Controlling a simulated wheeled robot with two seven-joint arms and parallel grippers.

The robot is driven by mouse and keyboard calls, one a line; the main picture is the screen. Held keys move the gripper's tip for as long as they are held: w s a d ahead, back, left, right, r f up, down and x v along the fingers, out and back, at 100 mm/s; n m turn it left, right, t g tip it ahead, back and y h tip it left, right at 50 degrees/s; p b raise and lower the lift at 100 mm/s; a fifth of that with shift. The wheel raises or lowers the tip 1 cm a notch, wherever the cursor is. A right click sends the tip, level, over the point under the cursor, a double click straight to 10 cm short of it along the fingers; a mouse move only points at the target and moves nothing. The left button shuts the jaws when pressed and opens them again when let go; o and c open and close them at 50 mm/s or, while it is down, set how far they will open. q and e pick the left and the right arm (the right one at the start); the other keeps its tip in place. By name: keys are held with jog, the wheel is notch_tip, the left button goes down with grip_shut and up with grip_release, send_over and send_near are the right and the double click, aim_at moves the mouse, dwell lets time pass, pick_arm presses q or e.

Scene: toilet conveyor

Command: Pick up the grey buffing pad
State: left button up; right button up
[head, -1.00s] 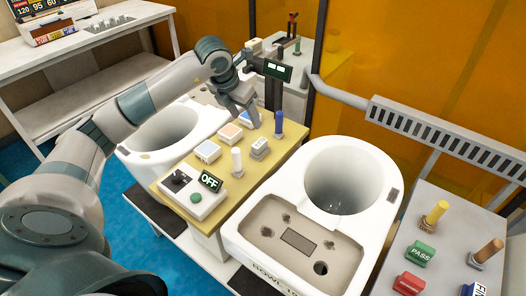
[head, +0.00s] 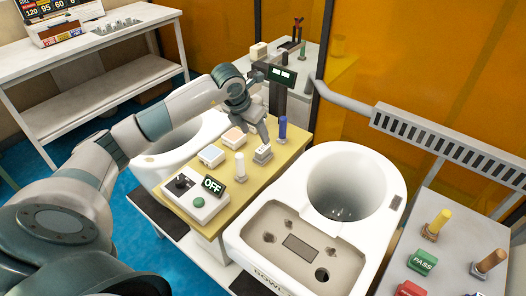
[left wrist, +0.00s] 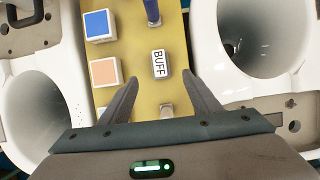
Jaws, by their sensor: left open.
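The grey buffing pad (head: 262,153) is a small block with a white label on the yellow board between the two white bowls. It shows in the left wrist view (left wrist: 160,62) with "BUFF" on its top. My left gripper (head: 259,134) is above the board close to the pad, its fingers pointing down. In the left wrist view the fingertips (left wrist: 160,79) are spread apart, with the pad just beyond them, in line with the gap. Nothing is held. My right gripper is not in view.
A white peg (head: 240,167) and a blue peg (head: 282,129) stand on either side of the pad. Blue-topped (head: 211,155) and orange-topped (head: 235,138) blocks sit to its left. A control box marked OFF (head: 197,196) is at the board's front. A white bowl (head: 388,180) is at right.

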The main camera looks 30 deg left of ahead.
aim_at(263, 148)
pick_arm(q)
jog(key=p+x, duration=0.2)
jog(key=x, duration=0.4)
jog(key=shift+w+f, duration=0.1)
jog(key=shift+f, duration=0.1)
jog(key=shift+w+f, duration=0.1)
jog(key=shift+f, duration=0.25)
jog(key=shift+p, duration=0.3)
jog(key=shift+p+x, duration=0.75)
jog(key=shift+p, duration=0.15)
jog(key=shift+p+x, duration=0.5)
jog(key=shift+x, duration=1.35)
jog(key=c, duration=1.2)
